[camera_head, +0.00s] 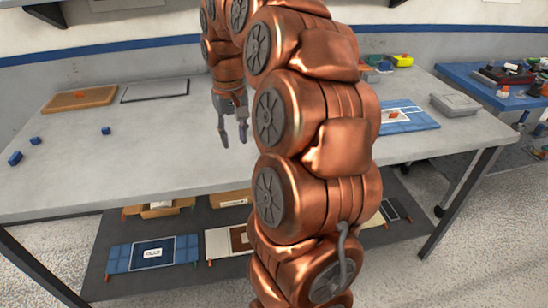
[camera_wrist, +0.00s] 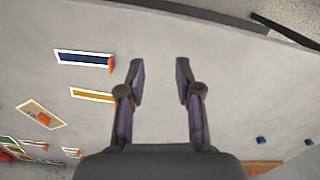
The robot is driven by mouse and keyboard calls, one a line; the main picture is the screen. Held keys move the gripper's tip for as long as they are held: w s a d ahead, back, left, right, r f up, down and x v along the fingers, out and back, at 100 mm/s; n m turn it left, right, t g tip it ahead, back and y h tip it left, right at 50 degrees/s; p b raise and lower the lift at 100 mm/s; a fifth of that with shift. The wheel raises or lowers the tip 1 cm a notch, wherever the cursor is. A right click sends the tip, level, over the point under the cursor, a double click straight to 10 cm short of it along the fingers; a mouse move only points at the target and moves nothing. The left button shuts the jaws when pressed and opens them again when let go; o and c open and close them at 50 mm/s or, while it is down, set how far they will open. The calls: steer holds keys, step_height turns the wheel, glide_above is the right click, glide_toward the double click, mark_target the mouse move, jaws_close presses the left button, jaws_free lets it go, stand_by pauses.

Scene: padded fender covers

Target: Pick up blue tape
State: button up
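Small blue block-like pieces lie on the left of the grey table in the head view: one at the left edge (camera_head: 15,158), one behind it (camera_head: 35,140) and one nearer the middle (camera_head: 106,131). I cannot tell whether any is a tape. Two small blue pieces also show at the lower right of the wrist view, one nearer (camera_wrist: 261,140) and one near the picture edge (camera_wrist: 309,142). My gripper (camera_head: 233,140) points down over the table, right of the blue pieces. Its fingers (camera_wrist: 160,68) are apart with only bare tabletop between them.
A brown board (camera_head: 78,101) and a dark-framed grey panel (camera_head: 155,91) lie at the table's back left. A lower shelf holds more panels.

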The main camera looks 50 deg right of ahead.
steer(key=shift+w+d+f+m+b, duration=0.1)
steer(key=shift+d+f+m, duration=0.25)
steer(key=shift+d+f, duration=0.8)
steer(key=shift+w+d+f+m+b, duration=0.15)
steer(key=shift+d+f+m, duration=0.25)
steer(key=shift+d, duration=1.55)
steer(key=shift+d+f+m+b, duration=0.1)
steer(key=shift+d+f+m, duration=0.25)
steer(key=shift+d+f, duration=0.8)
steer(key=shift+d+f+p, duration=0.15)
steer(key=shift+d+f, duration=0.1)
steer(key=shift+f, duration=0.5)
steer(key=shift+d+f+p, duration=0.2)
steer(key=shift+d+f, duration=0.1)
steer(key=shift+f, duration=0.4)
steer(key=shift+d+f+p, duration=0.15)
steer(key=shift+d+f, duration=0.1)
steer(key=shift+f, duration=0.5)
jaws_close()
